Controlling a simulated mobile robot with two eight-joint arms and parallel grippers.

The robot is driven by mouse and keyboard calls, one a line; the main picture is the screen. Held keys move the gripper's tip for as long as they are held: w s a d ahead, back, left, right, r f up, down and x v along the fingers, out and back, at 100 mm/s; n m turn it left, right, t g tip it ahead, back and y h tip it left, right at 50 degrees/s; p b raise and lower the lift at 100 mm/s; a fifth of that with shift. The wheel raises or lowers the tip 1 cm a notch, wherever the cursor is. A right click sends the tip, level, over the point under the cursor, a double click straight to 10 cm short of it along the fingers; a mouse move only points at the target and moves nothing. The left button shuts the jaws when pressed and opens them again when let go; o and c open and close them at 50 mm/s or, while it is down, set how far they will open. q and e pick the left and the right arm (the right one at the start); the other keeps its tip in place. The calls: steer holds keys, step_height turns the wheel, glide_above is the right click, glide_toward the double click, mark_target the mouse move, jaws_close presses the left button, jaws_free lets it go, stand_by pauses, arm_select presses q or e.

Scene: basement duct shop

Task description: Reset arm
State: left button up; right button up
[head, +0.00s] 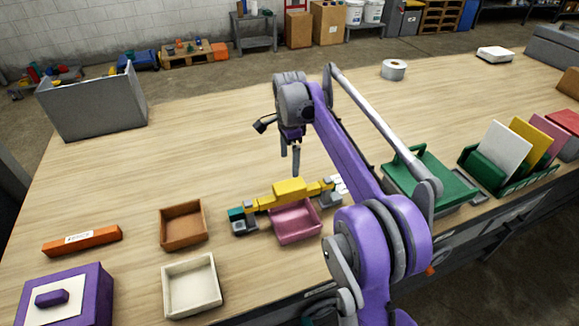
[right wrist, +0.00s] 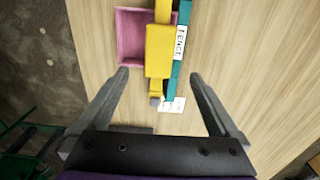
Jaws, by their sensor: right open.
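My right gripper (head: 290,162) hangs over the workbench, fingers pointing down, open and empty. In the right wrist view its fingers (right wrist: 160,76) stand apart on either side of a yellow piece (right wrist: 158,50), above it. In the head view the yellow piece (head: 289,187) lies along the far side of a pink tray (head: 297,224), with grey blocks at its ends. A teal bar (right wrist: 171,82) with a white printed label lies alongside it in the right wrist view. My left gripper is out of view.
A brown tray (head: 183,226), a cream tray (head: 191,286), an orange labelled bar (head: 82,240) and a purple box (head: 67,297) are at left. A green-lidded box (head: 425,178) and a green rack (head: 510,180) of panels are at right.

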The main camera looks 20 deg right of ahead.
steer(key=shift+r, duration=0.1)
stand_by(0.4)
steer(key=s+a+n+t, duration=0.25)
steer(key=s+n, duration=0.25)
steer(key=s, duration=0.3)
steer(key=s+a+n+t, duration=0.1)
steer(key=s+a+n, duration=0.35)
steer(key=s, duration=0.35)
steer(key=s+a+f+n+t, duration=0.2)
steer(key=s+f+n, duration=0.7)
steer(key=s, duration=0.5)
steer(key=shift+a+f, duration=0.15)
steer(key=shift+f, duration=0.4)
steer(key=shift+s, duration=0.1)
